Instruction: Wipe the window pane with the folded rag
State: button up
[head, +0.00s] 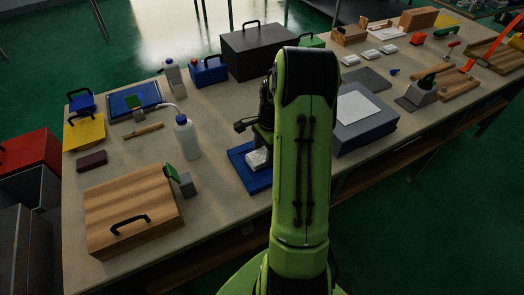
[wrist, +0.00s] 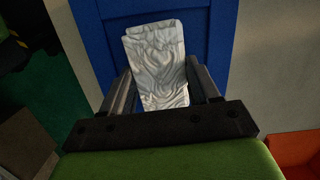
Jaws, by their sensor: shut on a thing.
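The folded rag (head: 257,160) is white and creased. In the wrist view the rag (wrist: 155,58) sits between the two fingers of my gripper (wrist: 163,82), which is shut on it. In the head view my gripper (head: 260,146) is partly hidden behind my green arm. The rag is over a blue tray (head: 242,163); whether it touches the tray I cannot tell. No pane is plainly recognisable. A pale flat panel (head: 358,107) on a grey-blue box right of my arm may be the window pane.
Left of the tray stand a white bottle (head: 186,140) and a wooden box with a black handle (head: 135,205). A black case (head: 258,50) stands behind. Wooden blocks and a grey clamp-like tool (head: 417,95) lie at the right. The bench front edge is close.

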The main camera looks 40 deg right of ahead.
jog(key=shift+s+d+f, duration=0.1)
jog(key=shift+s+d, duration=0.25)
jog(key=shift+d, duration=0.4)
jog(key=shift+w+a, duration=0.2)
jog(key=shift+a, duration=0.6)
jog(key=shift+w+a+p, duration=0.25)
jog(key=shift+a+p, duration=0.1)
jog(key=shift+a, duration=0.3)
jog(key=shift+s+d+r+p, duration=0.15)
jog(key=shift+d+p, duration=0.1)
jog(key=shift+d, duration=0.45)
jog(key=shift+s+d+r+p, duration=0.1)
jog(key=shift+d+r+p, duration=0.1)
jog(key=shift+d, duration=0.45)
jog(key=shift+w+a+f, duration=0.1)
jog(key=shift+a+f, duration=0.05)
jog(key=shift+a, duration=0.35)
jog(key=shift+w+a+f, duration=0.1)
jog(key=shift+a, duration=0.4)
jog(key=shift+d, duration=0.1)
jog(key=o, duration=0.7)
jog(key=shift+c, duration=0.2)
